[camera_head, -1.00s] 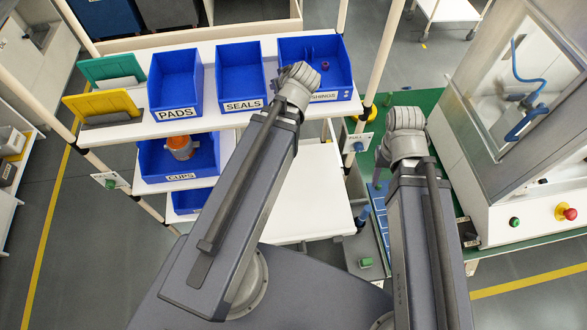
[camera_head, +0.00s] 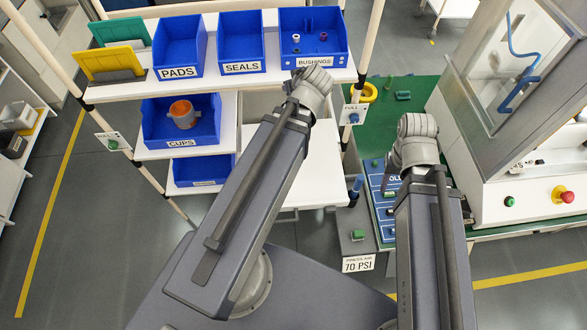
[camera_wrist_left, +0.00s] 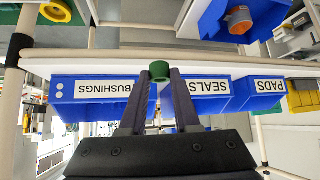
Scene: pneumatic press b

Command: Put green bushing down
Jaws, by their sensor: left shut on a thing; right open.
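The green bushing (camera_wrist_left: 160,70) is a short green cylinder. It is held between the fingertips of my left gripper (camera_wrist_left: 160,78) in the left wrist view, in front of the shelf edge and its bin labels. In the head view my left wrist hides the fingers and the bushing, just below the BUSHINGS bin (camera_head: 313,74). That bin holds several small bushings. My right gripper (camera_head: 388,182) is open above a blue tray (camera_head: 379,206) on the bench at the right; the wrist partly covers it. No held object shows there.
PADS (camera_head: 181,45) and SEALS (camera_head: 241,42) bins stand left of the bushings. The CUPS bin (camera_head: 155,128) with an orange-topped cup (camera_head: 183,115) is below. The press machine (camera_head: 500,120) stands right. A yellow ring-shaped object (camera_head: 368,92) sits on the green bench top (camera_head: 385,120).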

